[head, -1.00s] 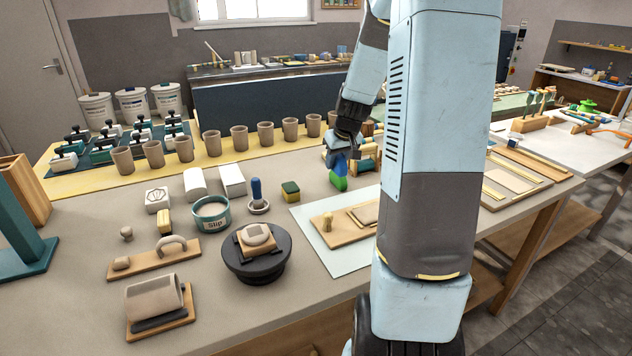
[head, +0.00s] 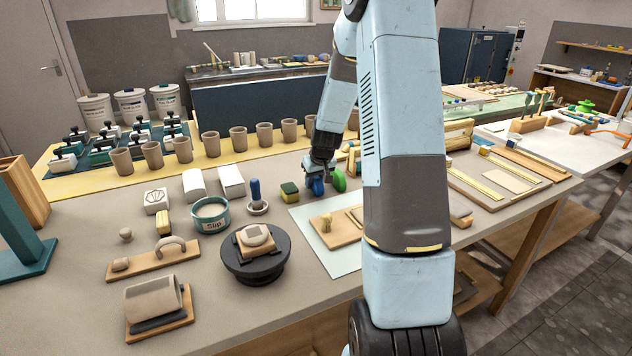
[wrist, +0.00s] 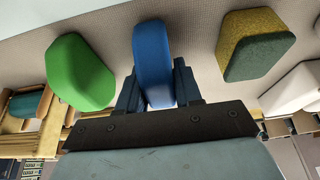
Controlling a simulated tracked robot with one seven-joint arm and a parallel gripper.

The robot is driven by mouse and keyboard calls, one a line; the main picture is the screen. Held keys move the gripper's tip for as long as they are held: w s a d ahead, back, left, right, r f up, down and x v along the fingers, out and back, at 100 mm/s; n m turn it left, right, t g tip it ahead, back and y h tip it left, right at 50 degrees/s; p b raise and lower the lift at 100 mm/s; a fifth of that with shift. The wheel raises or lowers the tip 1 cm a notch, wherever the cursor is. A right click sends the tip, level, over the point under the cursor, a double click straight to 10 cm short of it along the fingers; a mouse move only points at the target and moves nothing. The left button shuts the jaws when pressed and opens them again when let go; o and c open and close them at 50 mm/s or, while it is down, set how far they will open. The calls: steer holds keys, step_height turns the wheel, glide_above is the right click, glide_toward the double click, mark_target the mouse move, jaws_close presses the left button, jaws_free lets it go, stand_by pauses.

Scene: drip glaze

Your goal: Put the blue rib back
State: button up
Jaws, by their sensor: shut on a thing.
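The blue rib (head: 316,186) is in my gripper (head: 318,180), low over the table between the green rib and the sponge. In the wrist view the blue rib (wrist: 153,62) stands between the two dark fingers of my gripper (wrist: 155,88), which are shut on it. Whether its lower edge touches the table cannot be told. The green rib (head: 338,180) is just right of it in the head view, and it shows on the left in the wrist view (wrist: 80,72).
A green and yellow sponge (head: 289,193) lies close to the left. A blue-handled tool (head: 256,195) stands further left. A pale mat (head: 330,255) with wooden boards lies in front. Brown cups (head: 238,139) line the back. My arm hides part of the table's right side.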

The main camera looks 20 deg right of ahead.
steer(key=shift+f, duration=0.25)
steer(key=o, duration=0.9)
steer(key=shift+o, duration=0.2)
steer(key=v, duration=1.2)
steer(key=s+a+r, duration=1)
steer(key=s+r, duration=0.2)
steer(key=s, duration=0.1)
steer(key=s+a+r, duration=0.2)
steer(key=s, duration=0.7)
steer(key=s+a+r+t, duration=0.1)
steer(key=s+a+r, duration=0.1)
steer(key=s, duration=0.7)
steer(key=shift+s+a+r, duration=0.25)
steer(key=shift+a+r, duration=0.05)
steer(key=shift+a, duration=0.1)
